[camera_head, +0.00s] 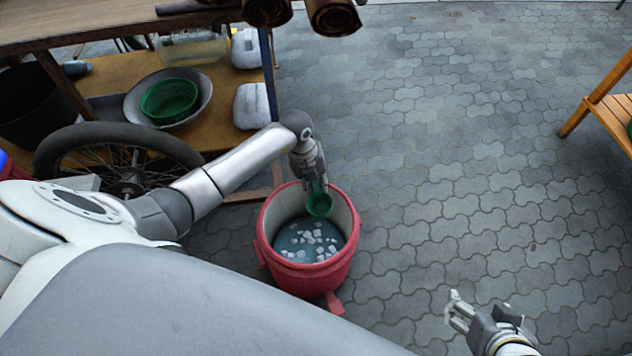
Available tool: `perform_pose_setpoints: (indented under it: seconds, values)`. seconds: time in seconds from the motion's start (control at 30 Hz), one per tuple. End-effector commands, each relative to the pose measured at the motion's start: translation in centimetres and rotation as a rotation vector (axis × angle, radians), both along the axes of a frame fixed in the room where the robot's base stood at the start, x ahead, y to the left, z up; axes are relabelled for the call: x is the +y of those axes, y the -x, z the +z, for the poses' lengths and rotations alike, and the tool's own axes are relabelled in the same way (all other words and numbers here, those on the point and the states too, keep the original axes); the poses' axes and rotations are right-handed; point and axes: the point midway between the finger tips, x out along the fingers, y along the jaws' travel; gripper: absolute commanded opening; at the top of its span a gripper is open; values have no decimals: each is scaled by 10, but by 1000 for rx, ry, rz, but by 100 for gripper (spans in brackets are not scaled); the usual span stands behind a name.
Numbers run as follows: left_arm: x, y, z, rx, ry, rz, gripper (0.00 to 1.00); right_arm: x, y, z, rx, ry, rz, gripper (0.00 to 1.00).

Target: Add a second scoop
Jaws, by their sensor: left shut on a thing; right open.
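A red bucket (312,281) stands on the paved ground. It holds blue-grey material with several pale chunks on top (300,254). My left gripper (315,182) is shut on a green scoop (320,205), over the back right part of the bucket's opening. The scoop's cup hangs at about rim height; whether it touches the bucket or holds anything, I cannot tell. My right gripper (463,312) is open and empty, low in the picture, to the right of the bucket and apart from it.
A wooden bench (120,22) stands at the upper left. Its lower shelf holds a grey bowl (205,92) with a green basket (169,100). A wheel (95,150) is in front of it. A wooden stand (600,100) is at the right edge. The paving (470,150) between is clear.

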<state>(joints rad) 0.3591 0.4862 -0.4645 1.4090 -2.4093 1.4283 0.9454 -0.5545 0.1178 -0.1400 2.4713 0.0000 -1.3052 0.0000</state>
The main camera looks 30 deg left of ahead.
Motion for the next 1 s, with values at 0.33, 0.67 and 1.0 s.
perform_pose_setpoints:
  seconds: [0.33, 0.67, 1.0]
  values:
    - [0, 0, 6, 42, -55, -1, 0, -14, 44, -12, 206, 43, -17, 78]
    - [-1, -1, 14, 102, -137, -1, 0, -19, 62, -8, 286, 58, -24, 78]
    - [0, 0, 13, 116, -155, 0, 0, -19, 62, -8, 286, 58, -24, 78]
